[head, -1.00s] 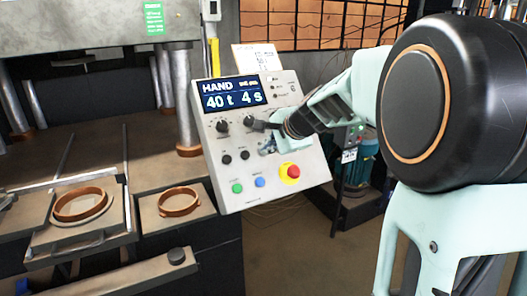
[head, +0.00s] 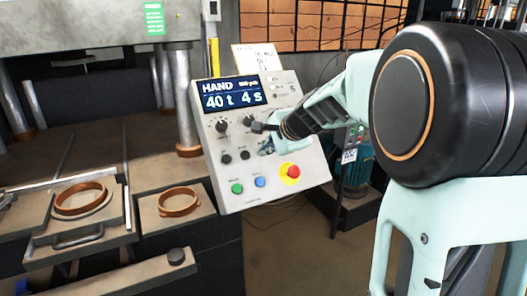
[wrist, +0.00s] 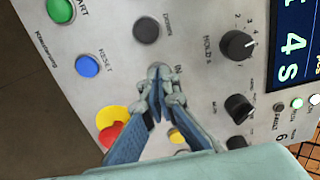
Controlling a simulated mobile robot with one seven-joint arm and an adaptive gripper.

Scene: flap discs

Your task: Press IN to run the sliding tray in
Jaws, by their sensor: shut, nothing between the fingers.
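The grey control panel (head: 275,195) faces me, with a display reading HAND, 40 t, 4 s. My gripper (head: 262,127) is shut and empty in front of its middle right part. In the wrist view my fingertips (wrist: 158,72) are together over the panel beside the IN label (wrist: 179,68). They cover the spot where that button lies, so I cannot tell whether they touch it. A black button (wrist: 146,30) marked DOWN is nearby. The sliding tray (head: 110,240), with a handle and a copper-coloured ring (head: 80,198), is at lower left in the head view.
Close to my fingers are the red stop knob on yellow (wrist: 111,135), the blue RESET button (wrist: 87,66), the green START button (wrist: 61,10) and the black HOLD knob (wrist: 238,44). A second ring (head: 178,200) lies on a plate right of the tray.

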